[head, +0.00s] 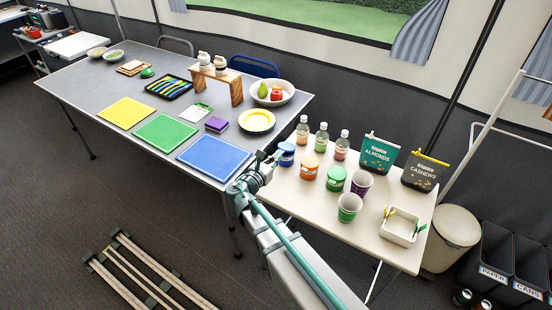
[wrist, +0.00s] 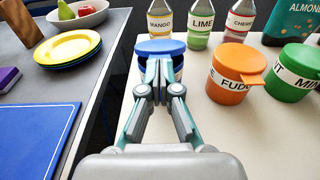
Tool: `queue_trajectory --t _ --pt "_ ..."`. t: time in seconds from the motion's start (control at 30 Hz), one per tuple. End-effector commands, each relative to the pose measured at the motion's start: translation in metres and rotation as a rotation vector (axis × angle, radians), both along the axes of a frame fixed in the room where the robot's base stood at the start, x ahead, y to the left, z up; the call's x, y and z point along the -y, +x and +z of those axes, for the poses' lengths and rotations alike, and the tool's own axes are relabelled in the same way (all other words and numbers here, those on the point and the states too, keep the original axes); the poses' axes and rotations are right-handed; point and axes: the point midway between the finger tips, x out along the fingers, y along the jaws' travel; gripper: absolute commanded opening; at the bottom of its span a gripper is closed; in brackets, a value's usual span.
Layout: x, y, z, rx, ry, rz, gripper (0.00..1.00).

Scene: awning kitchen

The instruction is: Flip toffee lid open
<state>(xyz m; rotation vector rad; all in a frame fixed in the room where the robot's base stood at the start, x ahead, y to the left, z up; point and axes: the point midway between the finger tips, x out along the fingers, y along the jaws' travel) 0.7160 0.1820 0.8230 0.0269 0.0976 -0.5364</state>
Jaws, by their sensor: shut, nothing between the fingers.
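A blue jar (head: 287,160) stands at the left end of the cream table, its flat blue lid (wrist: 160,46) lying across the top. Its label is mostly hidden behind my fingers, so I cannot read toffee on it. My gripper (wrist: 160,66) is shut and empty, right in front of the jar, with its fingertips just below the lid's near edge. I cannot tell whether they touch it. In the head view my gripper (head: 275,157) is at the jar's left side.
An orange fudge jar (wrist: 232,75) and a green mint jar (wrist: 293,72) stand to the right. Mango, lime and cherry bottles (wrist: 200,25) stand behind. The grey table with a blue board (head: 214,158) is on the left, across a gap.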

Motion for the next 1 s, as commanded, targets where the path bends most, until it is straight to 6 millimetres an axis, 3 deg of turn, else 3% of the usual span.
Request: queue_trajectory --t 1.0 --pt "0.014 0.024 0.021 0.0 0.0 0.0 0.0"
